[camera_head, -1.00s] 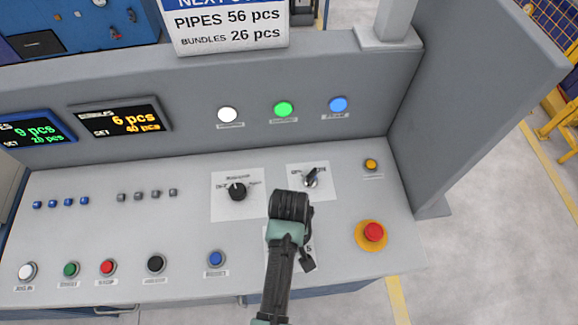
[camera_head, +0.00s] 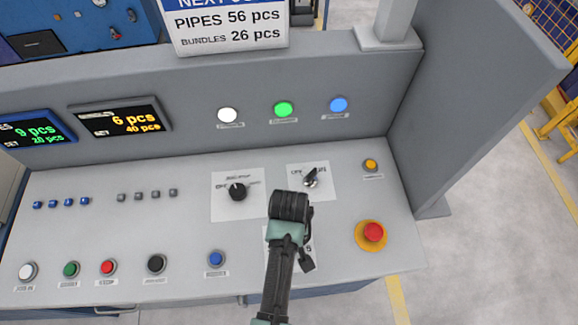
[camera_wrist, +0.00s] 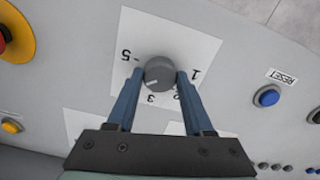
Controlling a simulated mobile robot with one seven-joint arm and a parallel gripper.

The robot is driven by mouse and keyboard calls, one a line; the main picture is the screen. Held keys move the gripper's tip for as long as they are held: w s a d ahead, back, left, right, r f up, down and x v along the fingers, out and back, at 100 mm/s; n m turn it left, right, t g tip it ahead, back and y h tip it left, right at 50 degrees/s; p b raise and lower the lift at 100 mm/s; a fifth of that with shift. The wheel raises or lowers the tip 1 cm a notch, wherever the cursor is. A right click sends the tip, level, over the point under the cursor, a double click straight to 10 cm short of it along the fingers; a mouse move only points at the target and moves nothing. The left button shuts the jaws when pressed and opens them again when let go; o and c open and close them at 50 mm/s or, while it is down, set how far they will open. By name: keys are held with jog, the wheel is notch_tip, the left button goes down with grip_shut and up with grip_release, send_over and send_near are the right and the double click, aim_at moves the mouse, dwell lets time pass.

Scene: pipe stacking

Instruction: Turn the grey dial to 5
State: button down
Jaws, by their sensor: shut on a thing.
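The grey dial (camera_wrist: 160,69) is round with a short white mark on its face. It sits on a white number plate (camera_wrist: 135,27) in the wrist view, where the numbers appear upside down. The 5 is to the left of the dial, the 1 to the right, and the 2 and 3 below. The 4 is not visible, and the mark points left and slightly down, short of the 5. My gripper (camera_wrist: 160,80) is shut on the dial, one blue finger on each side. In the head view my arm hides the dial and most of its plate (camera_head: 308,243).
A black selector (camera_head: 238,191) and a key switch (camera_head: 311,178) stand behind my arm. A red emergency button (camera_head: 373,232) on a yellow base is to the right. A blue reset button (camera_head: 216,259) is to the left.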

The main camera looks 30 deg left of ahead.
jog(key=m+p, duration=0.2)
jog(key=m, duration=0.2)
jog(key=shift+r+m, duration=0.15)
jog(key=shift+m, duration=0.25)
jog(key=m+p, duration=0.2)
jog(key=m, duration=0.2)
jog(key=shift+w+m, duration=0.1)
jog(key=shift+m, duration=0.3)
jog(key=shift+c, duration=1.4)
grip_release()
notch_tip(320, 180, up, 13)
jog(key=b, duration=0.1)
